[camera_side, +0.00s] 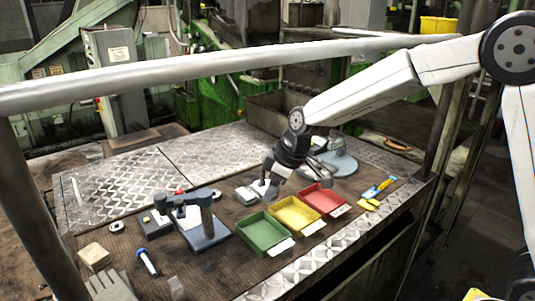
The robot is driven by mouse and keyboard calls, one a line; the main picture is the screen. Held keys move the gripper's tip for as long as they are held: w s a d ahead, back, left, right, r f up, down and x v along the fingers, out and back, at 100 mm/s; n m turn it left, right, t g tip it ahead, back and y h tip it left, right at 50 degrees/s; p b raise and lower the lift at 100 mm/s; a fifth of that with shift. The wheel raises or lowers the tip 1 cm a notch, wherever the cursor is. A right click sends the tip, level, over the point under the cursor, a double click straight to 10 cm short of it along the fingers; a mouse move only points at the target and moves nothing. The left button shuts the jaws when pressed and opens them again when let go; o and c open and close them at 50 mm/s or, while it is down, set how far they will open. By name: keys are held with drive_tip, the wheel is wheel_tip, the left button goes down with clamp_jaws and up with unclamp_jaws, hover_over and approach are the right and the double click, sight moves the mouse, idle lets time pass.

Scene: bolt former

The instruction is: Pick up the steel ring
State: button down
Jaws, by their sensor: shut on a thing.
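My gripper (268,186) is in the middle of the bench, just behind the green and yellow trays, pointing down. It is shut on a small pale thing, which I take to be the steel ring (262,187). The fingers cover much of it and it is too small to make out its shape. I cannot tell whether it touches the surface below.
Green (243,236), yellow (275,211) and red (307,190) trays stand in front of my gripper. A grey stand (207,216) is to the left, a round grey base (345,163) behind right. A metal rail (200,68) crosses above the bench.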

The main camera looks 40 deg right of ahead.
drive_tip(key=shift+s+d+r, duration=0.1)
drive_tip(key=shift+s+r, duration=0.2)
drive_tip(key=shift+s, duration=0.3)
drive_tip(key=shift+d, duration=0.1)
drive_tip(key=w+d+f+m+h, duration=0.2)
drive_tip(key=d+f+m+h, duration=0.15)
drive_tip(key=d+m, duration=0.45)
drive_tip(key=shift+w+d+r+n+t+y, duration=0.15)
drive_tip(key=shift+w+d+r+n+y, duration=0.4)
drive_tip(key=shift+w, duration=2)
drive_tip(key=shift+w+d+r+n+t+y, duration=0.15)
drive_tip(key=shift+w+r+n, duration=0.65)
drive_tip(key=shift+w, duration=1.8)
drive_tip(key=shift+w+d+r+n+t+y, duration=0.1)
drive_tip(key=shift+w+d+r+n+y, duration=0.6)
drive_tip(key=shift+w, duration=1.85)
drive_tip(key=shift+a+f+n+h, duration=0.25)
drive_tip(key=shift+a+f, duration=0.15)
drive_tip(key=shift+f, duration=0.1)
drive_tip(key=shift+f, duration=1.7)
